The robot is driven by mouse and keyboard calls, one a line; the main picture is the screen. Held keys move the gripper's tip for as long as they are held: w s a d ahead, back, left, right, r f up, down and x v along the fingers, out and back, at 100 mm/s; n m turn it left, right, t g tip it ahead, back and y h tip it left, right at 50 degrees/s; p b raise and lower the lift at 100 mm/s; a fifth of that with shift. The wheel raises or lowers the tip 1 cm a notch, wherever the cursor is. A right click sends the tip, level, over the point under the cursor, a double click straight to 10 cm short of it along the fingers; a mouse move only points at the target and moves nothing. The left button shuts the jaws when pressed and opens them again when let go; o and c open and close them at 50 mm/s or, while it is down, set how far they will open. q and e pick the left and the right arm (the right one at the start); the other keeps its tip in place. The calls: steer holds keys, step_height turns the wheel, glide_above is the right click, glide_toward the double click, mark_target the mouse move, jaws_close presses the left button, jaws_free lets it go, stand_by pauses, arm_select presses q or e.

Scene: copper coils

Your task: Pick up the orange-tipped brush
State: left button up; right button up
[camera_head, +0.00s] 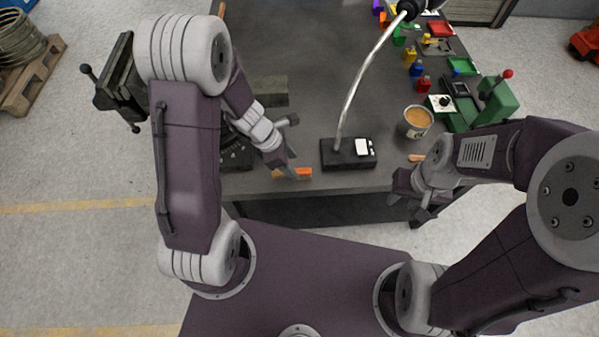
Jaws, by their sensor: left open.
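The orange-tipped brush (304,173) lies near the front edge of the dark workbench, left of the black lamp base. Only its orange end and a bit of lighter handle show clearly; my gripper hides part of it. My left gripper (288,168) is open, pointing down at the brush, with its fingers over or beside the handle. I cannot tell whether they touch it. My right gripper (408,208) hangs at the bench's front edge, well to the right of the brush. Its fingers look apart and nothing shows between them.
A lamp base (348,153) with a bent metal neck stands right of the brush. A vise (122,85) is at the left edge. The bench's middle is clear.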

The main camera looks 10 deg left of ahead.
mark_target(298, 170)
arm_select(q)
steer(key=x, duration=0.1)
steer(key=b+x, duration=0.1)
steer(key=x, duration=0.1)
steer(key=b+x, duration=0.1)
steer(key=shift+s+d+f, duration=0.2)
steer(key=shift+s+f, duration=0.05)
steer(key=shift+s, duration=0.1)
steer(key=shift+w+f, duration=0.1)
steer(key=c, duration=0.5)
jaws_close()
steer(key=shift+r+p, duration=0.45)
steer(key=shift+r, duration=0.2)
step_height(298, 170, up, 3)
steer(key=shift+p, duration=0.95)
steer(key=s+d+r+p, duration=0.1)
steer(key=d+r+p, duration=0.1)
steer(key=d, duration=0.3)
steer(key=s+d+r+p, duration=0.1)
steer(key=d+r+p, duration=0.1)
steer(key=d+r, duration=0.3)
steer(key=shift+d, duration=0.75)
steer(key=shift+s, duration=0.1)
